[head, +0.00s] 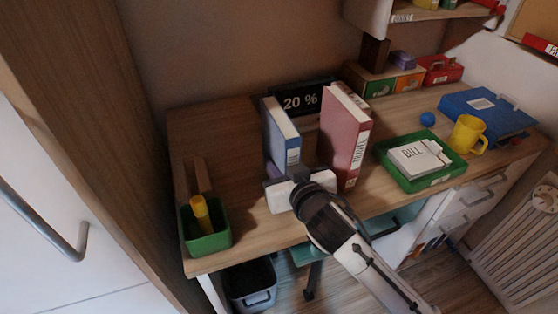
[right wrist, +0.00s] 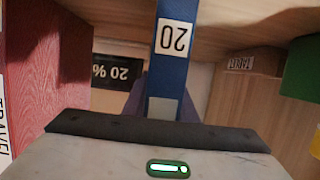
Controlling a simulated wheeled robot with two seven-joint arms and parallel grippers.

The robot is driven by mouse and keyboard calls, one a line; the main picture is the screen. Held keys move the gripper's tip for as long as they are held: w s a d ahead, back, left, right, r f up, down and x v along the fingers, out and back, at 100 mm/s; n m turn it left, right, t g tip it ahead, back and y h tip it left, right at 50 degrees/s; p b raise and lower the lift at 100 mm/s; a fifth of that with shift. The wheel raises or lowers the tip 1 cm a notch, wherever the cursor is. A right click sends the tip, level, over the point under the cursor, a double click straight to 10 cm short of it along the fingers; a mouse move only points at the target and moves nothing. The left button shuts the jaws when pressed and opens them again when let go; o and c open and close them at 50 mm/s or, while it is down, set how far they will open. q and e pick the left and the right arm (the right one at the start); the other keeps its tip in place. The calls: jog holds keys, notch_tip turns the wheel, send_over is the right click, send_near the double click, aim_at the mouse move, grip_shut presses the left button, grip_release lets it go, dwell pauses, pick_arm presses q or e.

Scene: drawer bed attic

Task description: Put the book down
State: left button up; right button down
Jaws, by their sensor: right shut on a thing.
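A blue book (head: 281,134) stands roughly upright over the desk (head: 240,130), left of the red TRAVEL book (head: 345,135). My right gripper (head: 292,174) is shut on the blue book's lower part from the front. The right wrist view shows the blue spine (right wrist: 172,72) with a "20" label between my two fingers. The book's bottom edge is hidden behind my gripper, so I cannot tell whether it touches the desk. My left gripper is not in view.
A black "20 %" sign (head: 301,101) stands behind the books. To the right are a green tray (head: 435,182) with BILL papers, a yellow mug (head: 467,135) and a blue binder (head: 500,115). A green pen cup (head: 207,240) stands front left. The desk's left part is mostly clear.

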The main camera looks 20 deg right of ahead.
jog(key=c, duration=1.4)
grip_release()
jog(key=shift+f, duration=0.15)
jog(key=shift+c, duration=0.2)
jog(key=shift+s+r, duration=0.2)
jog(key=shift+r, duration=0.05)
jog(key=v, duration=1.1)
jog(key=shift+s+p, duration=0.3)
